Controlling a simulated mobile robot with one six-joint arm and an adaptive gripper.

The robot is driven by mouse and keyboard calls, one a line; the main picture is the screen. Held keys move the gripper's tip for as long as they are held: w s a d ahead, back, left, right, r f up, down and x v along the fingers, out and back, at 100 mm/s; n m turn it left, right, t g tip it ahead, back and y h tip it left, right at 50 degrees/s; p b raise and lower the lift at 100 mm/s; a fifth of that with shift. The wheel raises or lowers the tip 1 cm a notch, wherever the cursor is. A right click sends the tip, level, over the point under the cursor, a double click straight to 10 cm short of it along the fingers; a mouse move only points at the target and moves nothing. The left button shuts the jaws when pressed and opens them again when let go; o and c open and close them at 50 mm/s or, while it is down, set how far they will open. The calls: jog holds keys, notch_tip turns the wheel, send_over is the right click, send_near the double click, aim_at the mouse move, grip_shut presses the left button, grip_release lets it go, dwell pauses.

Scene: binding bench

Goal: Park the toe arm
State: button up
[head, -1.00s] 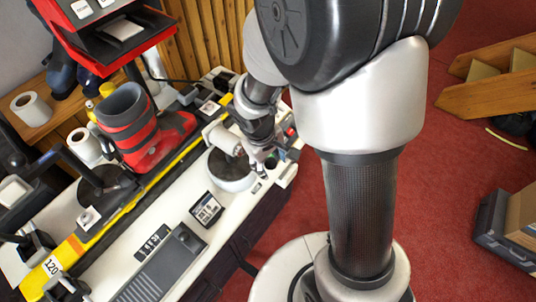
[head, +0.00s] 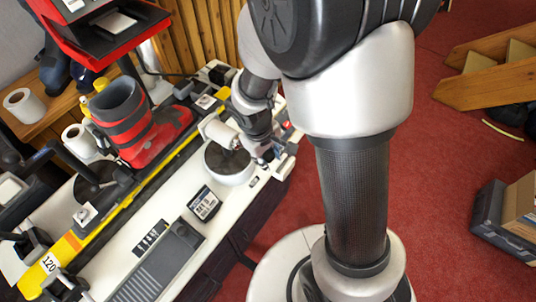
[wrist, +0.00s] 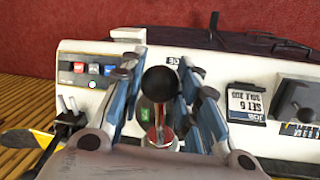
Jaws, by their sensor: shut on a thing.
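The toe arm appears to be the lever with a black ball knob (wrist: 160,83) in the middle of the wrist view, on a thin shiny stem above the bench. My gripper (wrist: 160,90) has its blue-padded fingers on either side of the knob and is shut on it. In the head view my gripper (head: 266,158) is at the right end of the bench, beside a round white-rimmed pot (head: 230,165). The arm's pivot and lower part are mostly hidden by my gripper there.
A red and black boot (head: 118,112) stands on the yellow-edged rail (head: 65,252). A small card (head: 204,203) and a grey ribbed plate (head: 160,265) lie on the white bench top. Coloured switches (wrist: 93,69) are at the wrist view's left.

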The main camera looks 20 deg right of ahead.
grip_shut()
jog(key=shift+s+a+f+m+b, duration=0.1)
jog(key=shift+s+a+m+b, duration=0.35)
jog(key=shift+a, duration=0.25)
jog(key=s+a+m+g+b, duration=0.2)
jog(key=a+m, duration=0.6)
jog(key=a, duration=0.3)
jog(key=w+a+m+g+y+p, duration=0.1)
jog(key=w+a+m+p, duration=0.3)
jog(key=w+a+m, duration=0.3)
jog(key=a+m, duration=0.2)
jog(key=a, duration=0.2)
jog(key=shift+r, duration=0.2)
